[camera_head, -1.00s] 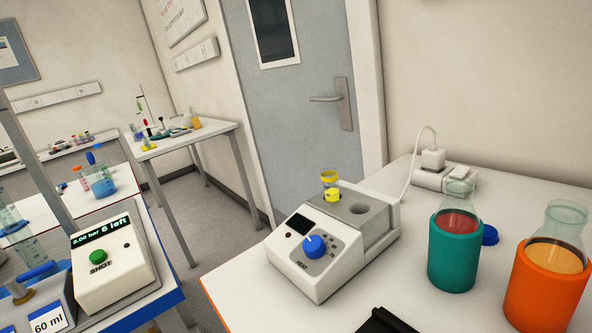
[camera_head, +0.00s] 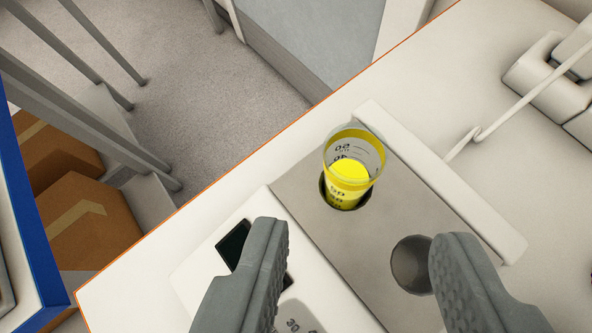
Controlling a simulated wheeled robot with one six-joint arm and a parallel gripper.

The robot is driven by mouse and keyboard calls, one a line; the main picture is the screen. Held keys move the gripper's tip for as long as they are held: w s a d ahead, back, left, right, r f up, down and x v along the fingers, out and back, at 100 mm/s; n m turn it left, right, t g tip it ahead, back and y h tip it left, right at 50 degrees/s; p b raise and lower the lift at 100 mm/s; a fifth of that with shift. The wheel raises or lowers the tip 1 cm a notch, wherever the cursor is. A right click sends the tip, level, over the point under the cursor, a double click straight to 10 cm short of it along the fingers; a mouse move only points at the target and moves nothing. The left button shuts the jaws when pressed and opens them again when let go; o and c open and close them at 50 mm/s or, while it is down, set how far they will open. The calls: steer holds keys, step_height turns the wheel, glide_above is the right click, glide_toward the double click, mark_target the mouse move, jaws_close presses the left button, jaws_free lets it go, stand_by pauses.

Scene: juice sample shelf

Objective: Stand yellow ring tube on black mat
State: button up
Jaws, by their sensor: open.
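The yellow ring tube (camera_head: 352,168) is a clear graduated tube with a yellow band at its rim and yellow liquid inside. It stands in one hole of the grey block of the white heater (camera_head: 297,180); its lower part is hidden in the hole. My gripper (camera_head: 350,255) is open and empty, its two grey fingers above the heater on the near side of the tube, apart from it. The black mat is not recognisable in the current view.
A second hole (camera_head: 411,265) in the block is empty. A white power socket and cable (camera_head: 545,85) lie at the upper right. The table edge (camera_head: 250,155) runs diagonally, with floor and cardboard boxes (camera_head: 70,215) beyond it at left.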

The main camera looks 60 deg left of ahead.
mark_target(354, 183)
steer(key=shift+x, duration=4.35)
jaws_close()
